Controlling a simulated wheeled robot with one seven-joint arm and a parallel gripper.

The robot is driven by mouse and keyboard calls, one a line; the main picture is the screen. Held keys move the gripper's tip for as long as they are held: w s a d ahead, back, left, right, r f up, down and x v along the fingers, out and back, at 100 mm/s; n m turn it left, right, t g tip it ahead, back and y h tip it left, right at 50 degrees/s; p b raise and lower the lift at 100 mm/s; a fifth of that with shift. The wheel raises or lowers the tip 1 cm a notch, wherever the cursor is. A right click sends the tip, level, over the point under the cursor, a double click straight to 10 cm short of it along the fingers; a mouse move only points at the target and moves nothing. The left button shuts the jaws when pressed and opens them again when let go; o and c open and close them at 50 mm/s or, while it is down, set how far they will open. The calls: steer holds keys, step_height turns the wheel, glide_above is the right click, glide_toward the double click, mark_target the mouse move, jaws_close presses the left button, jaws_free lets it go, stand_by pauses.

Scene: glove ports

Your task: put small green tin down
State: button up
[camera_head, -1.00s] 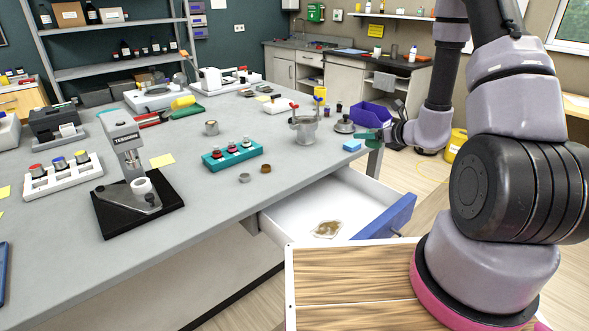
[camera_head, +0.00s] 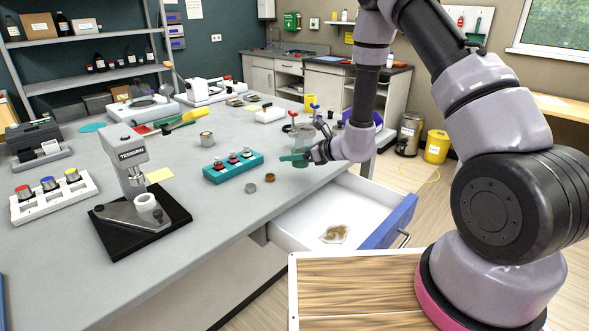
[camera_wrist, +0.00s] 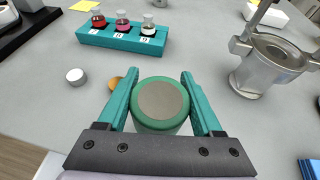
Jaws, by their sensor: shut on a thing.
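The small green tin (camera_wrist: 163,103), round with a grey-brown top, sits between the teal fingers of my gripper (camera_wrist: 158,82) in the wrist view. The fingers are shut on its two sides. In the head view my gripper (camera_head: 295,157) is over the grey bench (camera_head: 195,240) near its right edge, right of the teal flask rack. The tin is hard to pick out there. I cannot tell whether its base touches the bench or hangs just above it.
The teal rack with small flasks (camera_wrist: 120,35), a grey cap (camera_wrist: 76,76) and a partly hidden orange-brown cap (camera_wrist: 115,83) lie close by. A metal pot (camera_wrist: 268,70) stands at right. An open white drawer (camera_head: 300,222) juts out below the bench edge. Bare bench lies between them.

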mark_target(294, 174)
steer(key=shift+f, duration=2.25)
steer(key=o, duration=1.4)
steer(key=shift+f, duration=0.1)
